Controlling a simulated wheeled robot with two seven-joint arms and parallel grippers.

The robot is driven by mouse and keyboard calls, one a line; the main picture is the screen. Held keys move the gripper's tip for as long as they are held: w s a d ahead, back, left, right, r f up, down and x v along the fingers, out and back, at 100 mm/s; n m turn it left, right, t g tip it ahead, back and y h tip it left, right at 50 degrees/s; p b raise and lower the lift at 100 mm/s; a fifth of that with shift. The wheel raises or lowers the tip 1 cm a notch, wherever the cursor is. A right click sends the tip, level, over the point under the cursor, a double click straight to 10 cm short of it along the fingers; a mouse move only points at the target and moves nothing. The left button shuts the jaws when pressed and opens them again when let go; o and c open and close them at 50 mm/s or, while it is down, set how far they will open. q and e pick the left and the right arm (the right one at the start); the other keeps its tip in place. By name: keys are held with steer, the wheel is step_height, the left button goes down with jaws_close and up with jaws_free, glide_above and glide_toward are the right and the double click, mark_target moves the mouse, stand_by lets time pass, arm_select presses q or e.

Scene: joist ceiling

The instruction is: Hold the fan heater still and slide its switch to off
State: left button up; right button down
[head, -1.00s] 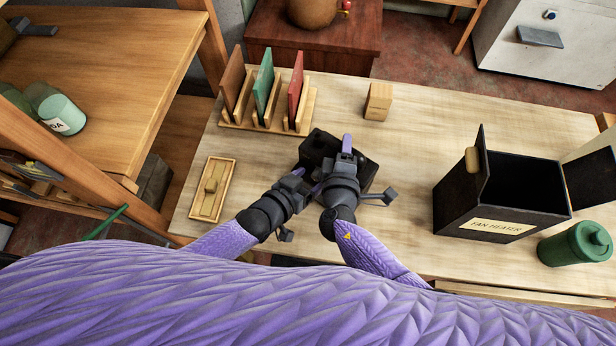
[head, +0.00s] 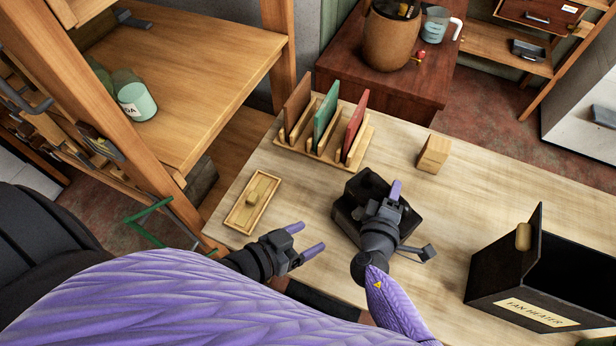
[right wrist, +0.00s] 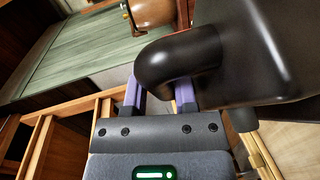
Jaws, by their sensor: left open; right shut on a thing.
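The fan heater (head: 353,222) is a dark, boxy thing on the workbench in the head view. My right gripper (head: 390,202) is over its right part and is shut on its handle. In the right wrist view the curved black handle (right wrist: 165,62) lies between the purple fingers of the right gripper (right wrist: 160,95), beside the heater's body (right wrist: 250,50). My left gripper (head: 312,237) is open and empty, apart from the heater, to its lower left. I cannot make out the switch in either view.
An open black box (head: 490,280) labelled "FAN HEATER" stands at the right. A wooden rack (head: 320,150) with upright panels, a small wooden block (head: 433,154) and a shallow wooden tray (head: 240,214) are around the heater. The bench between heater and box is clear.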

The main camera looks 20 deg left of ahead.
steer(key=shift+c, duration=1.6)
jaws_free()
steer(key=shift+f, duration=0.1)
steer(key=shift+s, duration=0.15)
